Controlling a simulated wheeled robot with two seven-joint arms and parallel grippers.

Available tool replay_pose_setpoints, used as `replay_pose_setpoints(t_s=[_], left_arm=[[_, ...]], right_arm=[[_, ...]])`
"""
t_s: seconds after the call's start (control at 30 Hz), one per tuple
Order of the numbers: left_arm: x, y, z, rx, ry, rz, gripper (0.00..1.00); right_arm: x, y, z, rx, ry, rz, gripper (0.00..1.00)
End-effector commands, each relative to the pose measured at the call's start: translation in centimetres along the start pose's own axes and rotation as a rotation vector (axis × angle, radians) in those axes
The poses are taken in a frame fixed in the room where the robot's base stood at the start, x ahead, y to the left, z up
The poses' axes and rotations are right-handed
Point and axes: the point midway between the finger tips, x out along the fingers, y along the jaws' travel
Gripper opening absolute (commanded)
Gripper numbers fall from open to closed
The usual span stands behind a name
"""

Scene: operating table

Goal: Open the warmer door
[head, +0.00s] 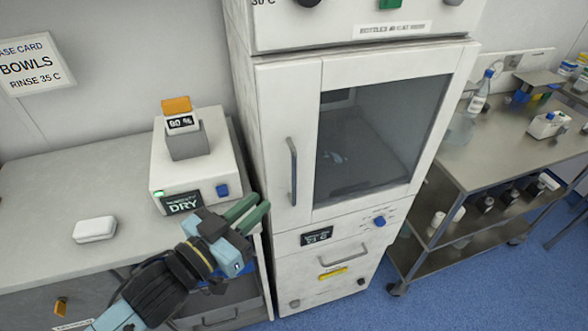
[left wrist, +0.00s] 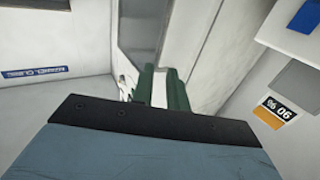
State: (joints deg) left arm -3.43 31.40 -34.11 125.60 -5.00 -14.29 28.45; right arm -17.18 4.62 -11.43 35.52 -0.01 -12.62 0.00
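The warmer (head: 280,245) is a tall white cabinet in the middle of the head view. Its door (head: 303,100) has a white frame around a dark glass window (head: 370,135) and looks shut. A grey vertical handle (head: 292,170) sits on the door's left side. My left gripper (head: 264,208) has green fingers and is left of and below the handle, apart from it. The fingers also show in the left wrist view (left wrist: 160,85), with a gap between them and nothing held. My right gripper is not in view.
A white box unit marked DRY (head: 203,150) stands on the left counter (head: 60,175), beside the warmer. A small white case (head: 94,229) lies on that counter. A control panel with a blue knob (head: 379,221) is below the door. A steel cart (head: 440,177) stands at right.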

Motion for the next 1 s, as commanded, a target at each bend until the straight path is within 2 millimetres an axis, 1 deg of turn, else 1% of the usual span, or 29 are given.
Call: replay_pose_setpoints(t_s=[0.03, 0.3, 0.4, 0.5, 0.6, 0.7, 1.0], left_arm=[[0.9, 0.0, -0.2, 0.001, 0.003, 0.0, 0.15], [6.6, 0.0, -0.2, 0.001, 0.002, -0.001, 0.15], [8.5, 0.0, -0.1, 0.0, 0.001, -0.001, 0.15], [9.9, 0.0, -0.1, 0.001, 0.0, -0.002, 0.15], [10.9, 0.0, 0.0, 0.0, -0.001, -0.001, 0.15], [11.5, 0.0, 0.0, 0.0, -0.001, -0.001, 0.15], [11.7, 0.0, 0.0, 0.0, -0.002, -0.001, 0.15]], right_arm=[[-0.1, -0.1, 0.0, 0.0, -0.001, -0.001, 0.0], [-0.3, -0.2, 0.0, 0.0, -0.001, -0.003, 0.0], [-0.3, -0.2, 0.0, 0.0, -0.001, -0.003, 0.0], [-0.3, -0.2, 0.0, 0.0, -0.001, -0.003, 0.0], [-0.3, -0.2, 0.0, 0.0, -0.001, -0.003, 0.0], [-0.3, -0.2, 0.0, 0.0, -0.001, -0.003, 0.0], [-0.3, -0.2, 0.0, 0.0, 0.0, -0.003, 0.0]])
